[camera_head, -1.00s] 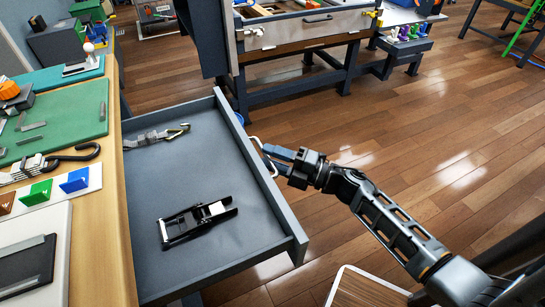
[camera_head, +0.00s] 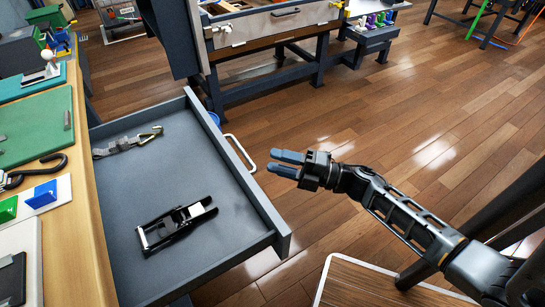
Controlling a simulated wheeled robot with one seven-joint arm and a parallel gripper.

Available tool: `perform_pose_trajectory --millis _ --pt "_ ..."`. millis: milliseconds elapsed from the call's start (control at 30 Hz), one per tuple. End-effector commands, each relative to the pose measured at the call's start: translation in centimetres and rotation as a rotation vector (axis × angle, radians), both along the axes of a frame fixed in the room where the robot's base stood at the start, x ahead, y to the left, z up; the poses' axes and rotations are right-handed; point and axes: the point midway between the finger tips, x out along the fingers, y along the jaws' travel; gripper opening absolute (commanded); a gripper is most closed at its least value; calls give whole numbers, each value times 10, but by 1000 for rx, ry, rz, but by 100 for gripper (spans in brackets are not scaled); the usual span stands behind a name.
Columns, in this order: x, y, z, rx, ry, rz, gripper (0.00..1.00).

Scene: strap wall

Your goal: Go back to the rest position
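My gripper (camera_head: 286,163) is at the middle of the view, to the right of the open drawer's handle (camera_head: 241,153). Its two blue-grey fingers are apart with a gap between them, and nothing shows in the gap. The fingertips are clear of the white handle. The grey drawer (camera_head: 150,192) is pulled out from the wooden bench (camera_head: 71,262). A black ratchet buckle (camera_head: 178,224) lies in its front part, and a grey strap with a metal hook (camera_head: 127,143) lies near its back.
A workbench (camera_head: 270,25) with a drawer stands at the back. A wooden board with a pale edge (camera_head: 369,284) is below my arm. The blue block (camera_head: 41,194) and green block (camera_head: 8,208) stand on the bench at left. Open wooden floor (camera_head: 400,130) lies to the right.

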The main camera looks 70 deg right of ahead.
Motion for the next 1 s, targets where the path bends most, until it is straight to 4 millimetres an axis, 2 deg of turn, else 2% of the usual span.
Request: perform_pose_trajectory --millis 333,467,667,1000 --pt "0 1 1 3 0 0 38" --pt "-10 12 16 49 9 2 38" --pt "-44 61 69 289 57 -8 38" --pt "-115 162 163 932 251 -99 38"
